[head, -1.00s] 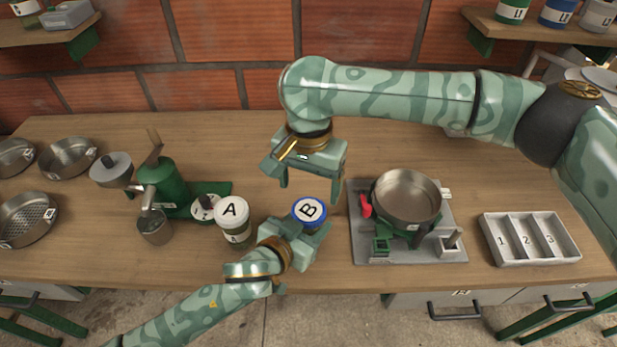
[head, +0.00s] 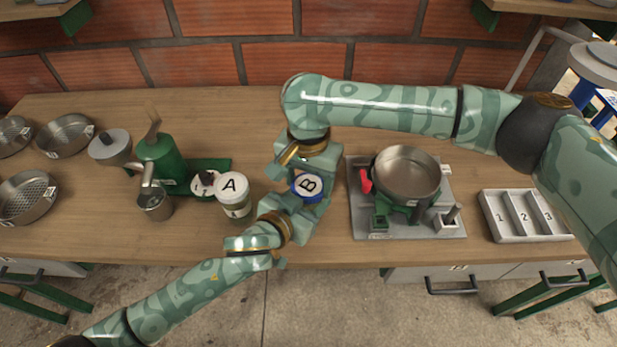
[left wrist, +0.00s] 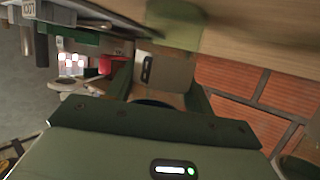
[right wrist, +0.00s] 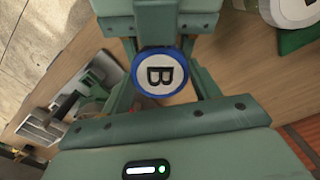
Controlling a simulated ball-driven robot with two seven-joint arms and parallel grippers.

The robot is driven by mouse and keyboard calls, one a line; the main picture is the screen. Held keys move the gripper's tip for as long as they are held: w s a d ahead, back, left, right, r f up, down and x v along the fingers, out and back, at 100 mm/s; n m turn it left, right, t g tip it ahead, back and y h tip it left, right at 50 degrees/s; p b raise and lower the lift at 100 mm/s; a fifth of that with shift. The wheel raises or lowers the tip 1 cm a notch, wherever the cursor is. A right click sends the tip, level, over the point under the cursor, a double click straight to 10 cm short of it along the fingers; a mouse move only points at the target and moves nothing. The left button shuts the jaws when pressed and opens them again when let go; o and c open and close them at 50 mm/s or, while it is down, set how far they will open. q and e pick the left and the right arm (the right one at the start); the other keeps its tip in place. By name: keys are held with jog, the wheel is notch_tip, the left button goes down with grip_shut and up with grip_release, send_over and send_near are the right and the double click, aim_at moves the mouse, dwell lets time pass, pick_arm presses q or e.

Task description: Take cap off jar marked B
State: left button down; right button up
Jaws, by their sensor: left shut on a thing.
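Jar B with its blue-rimmed cap marked B (head: 307,186) stands upright at the front middle of the bench, its body mostly hidden by my grippers. My left gripper (head: 298,214) comes in from the front left, low, and is shut on jar B. My right gripper (head: 309,180) points down over the jar from above. In the right wrist view the cap (right wrist: 160,74) lies between its two fingers (right wrist: 160,62), which look open around it; whether they touch the rim I cannot tell.
A white-lidded jar A (head: 233,192) stands close left of my left gripper. A green pulper (head: 162,163) is farther left. A plate with a steel pan (head: 407,172) stands just right, then a numbered tray (head: 525,215). The bench behind is clear.

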jog(key=n, duration=0.7)
jog(key=o, duration=1.1)
jog(key=shift+r, duration=0.2)
notch_tip(320, 180, up, 4)
notch_tip(320, 180, up, 3)
jog(key=shift+r+m, duration=0.15)
jog(key=shift+m, duration=0.95)
jog(key=shift+c, duration=0.5)
notch_tip(320, 180, down, 8)
jog(key=shift+r, duration=0.15)
